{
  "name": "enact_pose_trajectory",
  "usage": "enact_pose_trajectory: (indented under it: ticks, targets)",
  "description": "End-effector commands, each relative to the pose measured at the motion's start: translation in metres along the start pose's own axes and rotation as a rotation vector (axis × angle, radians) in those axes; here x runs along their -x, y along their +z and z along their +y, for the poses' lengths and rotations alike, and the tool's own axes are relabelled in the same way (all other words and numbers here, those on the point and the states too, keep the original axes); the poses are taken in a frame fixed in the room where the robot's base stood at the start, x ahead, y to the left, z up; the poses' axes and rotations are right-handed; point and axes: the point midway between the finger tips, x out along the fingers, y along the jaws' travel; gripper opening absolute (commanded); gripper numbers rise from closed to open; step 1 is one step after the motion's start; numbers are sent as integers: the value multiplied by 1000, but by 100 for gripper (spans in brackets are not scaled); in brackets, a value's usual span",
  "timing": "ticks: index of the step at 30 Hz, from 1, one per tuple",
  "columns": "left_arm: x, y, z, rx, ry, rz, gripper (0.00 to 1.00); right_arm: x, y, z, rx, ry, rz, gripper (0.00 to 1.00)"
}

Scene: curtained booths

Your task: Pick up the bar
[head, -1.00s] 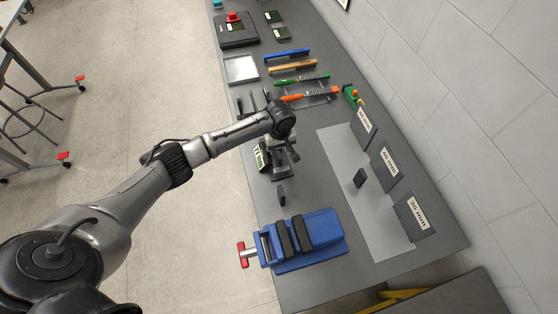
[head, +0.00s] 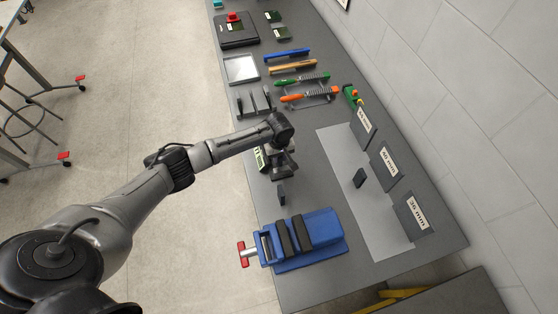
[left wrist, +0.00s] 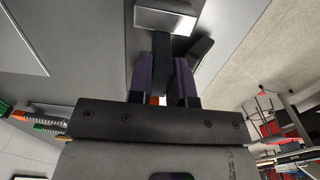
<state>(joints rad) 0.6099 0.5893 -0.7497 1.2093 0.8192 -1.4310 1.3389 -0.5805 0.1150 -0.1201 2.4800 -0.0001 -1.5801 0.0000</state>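My left gripper (head: 283,172) is low over the workbench, beside the label stand and above the blue vise in the head view. In the left wrist view its two purple-grey fingers (left wrist: 164,82) stand close on either side of a dark bar (left wrist: 163,64). Whether they press on it is not clear. The bar's far end meets a pale metal block (left wrist: 165,19). A dark upright piece (head: 282,194) stands just below the gripper in the head view. My right gripper is not in view.
The blue vise (head: 322,226) has a red handle. A pale mat (head: 345,150) lies before several labelled plates, one of them marked 30 mm (head: 411,212).

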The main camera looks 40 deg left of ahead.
Motion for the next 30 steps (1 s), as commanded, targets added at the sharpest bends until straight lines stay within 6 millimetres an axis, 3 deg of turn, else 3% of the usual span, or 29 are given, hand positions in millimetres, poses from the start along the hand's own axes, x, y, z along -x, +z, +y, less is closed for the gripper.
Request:
enact_pose_trajectory:
  ticks: [6, 20, 30]
  targets:
    - [0, 0, 0, 0, 0, 0, 0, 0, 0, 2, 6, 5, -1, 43]
    - [4, 0, 0, 0, 2, 1, 0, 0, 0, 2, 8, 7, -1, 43]
    - [54, -1, 1, -1, 5, 1, 0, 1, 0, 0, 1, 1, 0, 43]
